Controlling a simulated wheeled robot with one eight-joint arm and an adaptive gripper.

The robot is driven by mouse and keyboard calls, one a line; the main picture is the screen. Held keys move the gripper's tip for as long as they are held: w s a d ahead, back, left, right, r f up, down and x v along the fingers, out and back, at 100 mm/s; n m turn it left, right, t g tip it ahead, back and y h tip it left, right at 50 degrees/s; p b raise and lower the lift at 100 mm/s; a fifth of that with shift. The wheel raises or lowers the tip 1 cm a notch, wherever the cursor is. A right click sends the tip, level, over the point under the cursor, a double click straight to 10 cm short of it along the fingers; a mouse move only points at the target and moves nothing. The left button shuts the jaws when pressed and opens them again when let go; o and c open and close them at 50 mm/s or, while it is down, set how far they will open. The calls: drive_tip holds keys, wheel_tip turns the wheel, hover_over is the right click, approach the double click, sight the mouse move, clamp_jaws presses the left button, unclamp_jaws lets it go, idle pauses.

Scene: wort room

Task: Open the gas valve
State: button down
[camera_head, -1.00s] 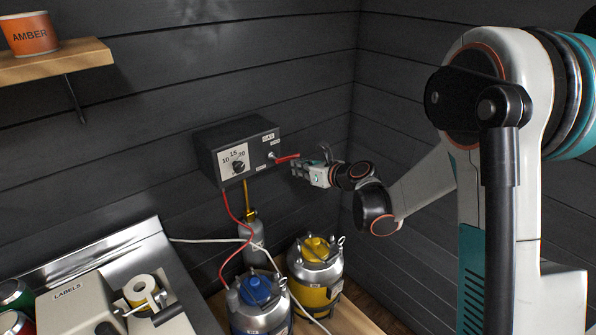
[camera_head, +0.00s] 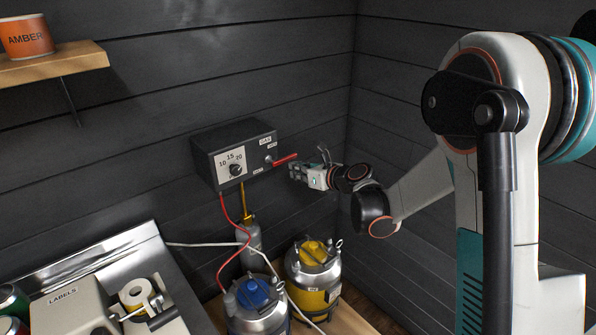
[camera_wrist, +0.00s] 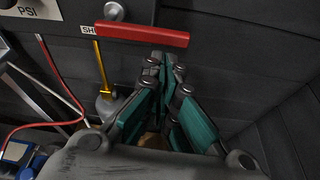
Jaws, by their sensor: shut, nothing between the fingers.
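The gas valve is a red lever handle (camera_head: 286,159) on a round metal pivot (camera_head: 268,161), at the right end of the dark control box (camera_head: 204,160) on the wall. In the head view the lever points right and slightly up. In the wrist view the lever (camera_wrist: 140,33) lies nearly level across the top, with its pivot (camera_wrist: 114,11) above its left part. My gripper (camera_head: 293,170) is shut and empty, just below the lever's right end. In the wrist view its fingertips (camera_wrist: 163,62) are together below the lever's right half. I cannot tell whether they touch it.
The box carries a dial (camera_head: 235,168). A blue-topped keg (camera_head: 257,300) and a yellow keg (camera_head: 314,275) stand below. The wall right of my gripper is clear.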

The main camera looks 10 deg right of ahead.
drive_tip(key=s+d, duration=0.5)
drive_tip(key=s, duration=0.3)
drive_tip(key=shift+d, duration=0.15)
drive_tip(key=d+r+m+t+h, duration=0.25)
drive_tip(key=r+m, duration=0.35)
drive_tip(key=r, duration=0.3)
drive_tip(key=d+r+m+t+h, duration=0.1)
drive_tip(key=d+r+m+t, duration=0.1)
drive_tip(key=r+m+t, duration=0.35)
drive_tip(key=s+d+r+m+g+h, duration=0.2)
drive_tip(key=s+d+r+m+h, duration=0.55)
drive_tip(key=m, duration=0.65)
drive_tip(key=s+d+f+m+g+h, duration=0.1)
drive_tip(key=s+d+f+m+g, duration=0.1)
drive_tip(key=s+f+m+g, duration=0.65)
drive_tip(key=s+a+f+m+g+y, duration=0.1)
drive_tip(key=s+a+f+m, duration=0.2)
drive_tip(key=s, duration=0.5)
drive_tip(key=s+a+f+m+g+y, duration=0.1)
drive_tip(key=s+a+f+m, duration=0.3)
drive_tip(key=s, duration=0.4)
drive_tip(key=shift+s+f+m+y, duration=0.3)
drive_tip(key=shift+m+y, duration=0.2)
drive_tip(key=shift+y, duration=0.3)
